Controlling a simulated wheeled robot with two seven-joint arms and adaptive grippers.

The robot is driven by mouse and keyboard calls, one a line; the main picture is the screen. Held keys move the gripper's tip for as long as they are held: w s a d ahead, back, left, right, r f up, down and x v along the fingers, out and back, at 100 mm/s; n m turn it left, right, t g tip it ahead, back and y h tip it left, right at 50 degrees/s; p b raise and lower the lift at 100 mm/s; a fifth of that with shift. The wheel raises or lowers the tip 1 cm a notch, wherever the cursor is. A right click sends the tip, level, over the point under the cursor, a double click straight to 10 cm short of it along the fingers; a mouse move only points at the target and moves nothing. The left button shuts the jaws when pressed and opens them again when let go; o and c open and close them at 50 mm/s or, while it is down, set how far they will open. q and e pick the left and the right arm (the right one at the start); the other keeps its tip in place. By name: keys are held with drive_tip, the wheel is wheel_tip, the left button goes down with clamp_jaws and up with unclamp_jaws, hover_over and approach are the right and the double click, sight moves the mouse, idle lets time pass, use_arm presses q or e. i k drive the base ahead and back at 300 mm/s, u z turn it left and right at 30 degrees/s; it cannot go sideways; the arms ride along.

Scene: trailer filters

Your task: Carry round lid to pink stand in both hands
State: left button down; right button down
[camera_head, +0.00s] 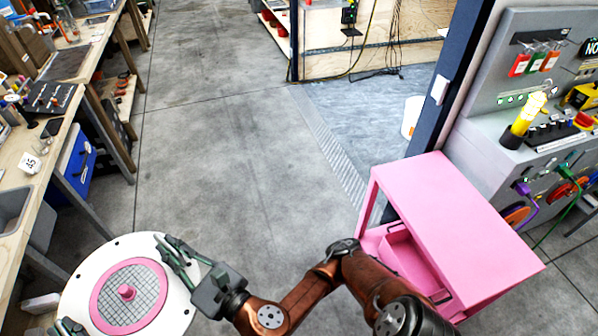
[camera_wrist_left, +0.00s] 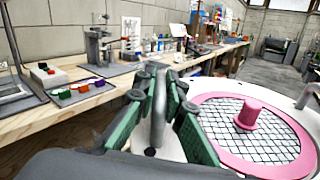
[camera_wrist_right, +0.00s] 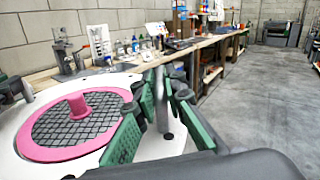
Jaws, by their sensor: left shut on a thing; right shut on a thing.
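The round lid (camera_head: 79,291) is a white disc with a pink ring, a grey mesh centre and a pink knob. It is held level at the lower left of the head view, and also shows in the left wrist view (camera_wrist_left: 205,90) and right wrist view (camera_wrist_right: 20,165). My right gripper (camera_head: 172,252) is shut on the lid's right edge. My left gripper (camera_head: 66,328) is shut on the near left edge, mostly cut off by the frame. The pink stand (camera_head: 455,215), a box with a flat, bare top and an open side, stands on the floor at right.
A long wooden workbench (camera_head: 52,150) with tools runs along the left, close to the lid. A grey tool panel (camera_head: 490,100) and a dark post (camera_head: 455,75) stand behind the pink stand. Open concrete floor (camera_head: 230,150) lies between bench and stand.

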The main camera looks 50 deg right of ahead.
sight(457, 219)
drive_tip(key=z, duration=0.05)
drive_tip(key=i, duration=2.25)
drive_tip(key=z, duration=4.15)
